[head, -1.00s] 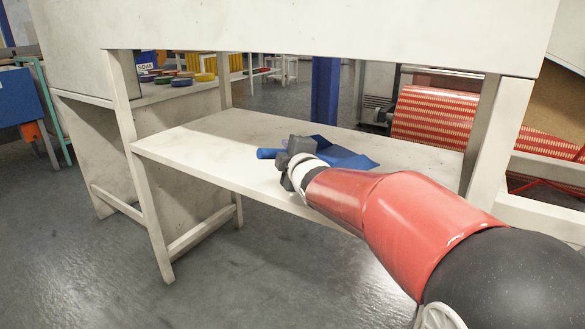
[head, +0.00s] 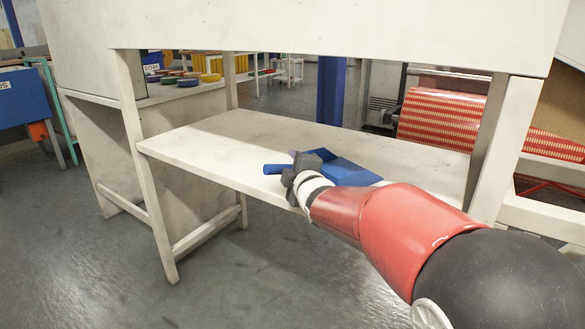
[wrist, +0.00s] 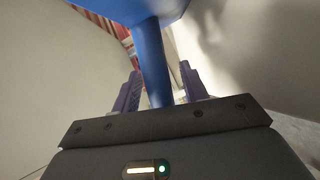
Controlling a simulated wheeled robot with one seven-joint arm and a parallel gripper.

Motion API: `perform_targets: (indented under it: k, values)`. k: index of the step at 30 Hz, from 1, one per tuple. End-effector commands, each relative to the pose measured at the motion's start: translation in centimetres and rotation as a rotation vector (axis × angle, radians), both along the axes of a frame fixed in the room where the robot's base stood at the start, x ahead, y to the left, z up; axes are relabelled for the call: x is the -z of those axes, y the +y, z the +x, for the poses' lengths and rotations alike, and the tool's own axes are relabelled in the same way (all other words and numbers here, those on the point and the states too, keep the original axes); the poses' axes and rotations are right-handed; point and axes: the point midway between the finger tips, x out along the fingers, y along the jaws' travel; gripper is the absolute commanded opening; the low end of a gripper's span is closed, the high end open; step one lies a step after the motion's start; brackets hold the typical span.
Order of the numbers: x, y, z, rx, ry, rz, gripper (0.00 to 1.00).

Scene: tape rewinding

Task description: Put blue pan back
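The blue pan (head: 350,173) rests on the white table shelf (head: 220,148) near its front edge, its handle (head: 278,169) pointing left. In the wrist view the blue handle (wrist: 153,65) runs between my two purple fingers, and the pan body (wrist: 130,8) is at the top. My gripper (wrist: 160,85) is open around the handle. The left finger is close to or touching it, and a gap shows on the right. In the head view my gripper (head: 302,165) and arm hide part of the pan.
A white panel (head: 300,35) hangs above the shelf, with white posts (head: 140,160) at each side. A red patterned roll (head: 440,120) stands behind on the right. Several coloured round pieces (head: 187,80) lie on a back-left table. The left part of the shelf is clear.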

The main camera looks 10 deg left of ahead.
Motion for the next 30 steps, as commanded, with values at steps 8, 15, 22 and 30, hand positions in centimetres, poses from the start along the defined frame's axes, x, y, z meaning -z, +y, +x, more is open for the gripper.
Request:
perform_targets:
  k: [8, 15, 22, 30]
  values:
    - [-0.4, -0.2, -0.3, 0.000, 0.000, 0.001, 0.44]
    - [-0.7, -2.5, -4.3, -0.001, -0.001, 0.004, 0.44]
    - [-1.2, -4.9, -8.2, 0.000, -0.002, 0.003, 0.44]
    - [-1.4, -6.0, -10.2, 0.001, 0.002, 0.000, 0.44]
